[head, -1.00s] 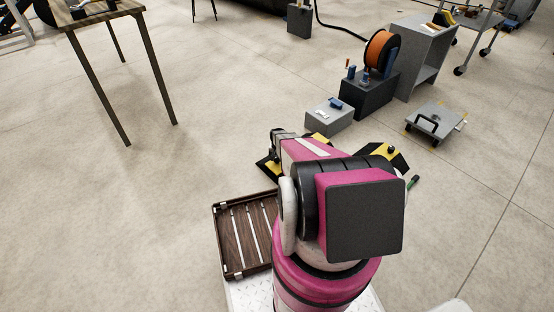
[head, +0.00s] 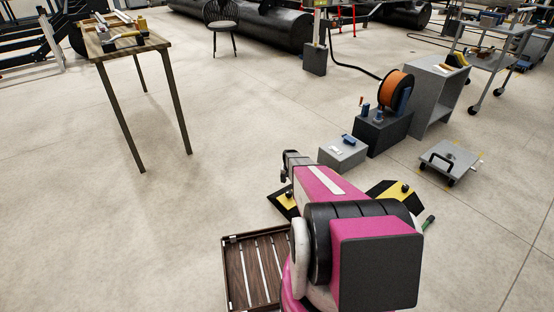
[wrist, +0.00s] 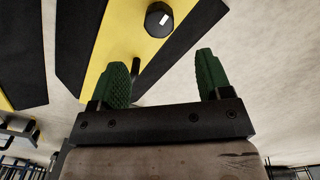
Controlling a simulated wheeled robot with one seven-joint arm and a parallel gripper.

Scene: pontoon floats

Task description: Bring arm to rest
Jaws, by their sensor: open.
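My arm, pink and black, shows in the head view, folded above the front of my base. In the wrist view my gripper (wrist: 163,82) has its two green fingers well apart, with nothing between them. A yellow and black piece with a dark knob (wrist: 158,20) is close beside the left finger; I cannot tell whether they touch. In the head view yellow and black pieces show on both sides of my arm, one on the right (head: 396,192) and one on the left (head: 284,202). My arm hides what lies between them.
A slatted brown tray (head: 232,272) is left of my arm. Ahead are a grey box (head: 342,153), a dark block (head: 382,135) with an orange reel (head: 394,92), a grey cabinet (head: 436,95) and a low trolley (head: 450,163). A wooden table (head: 122,49) stands left. Open floor lies between.

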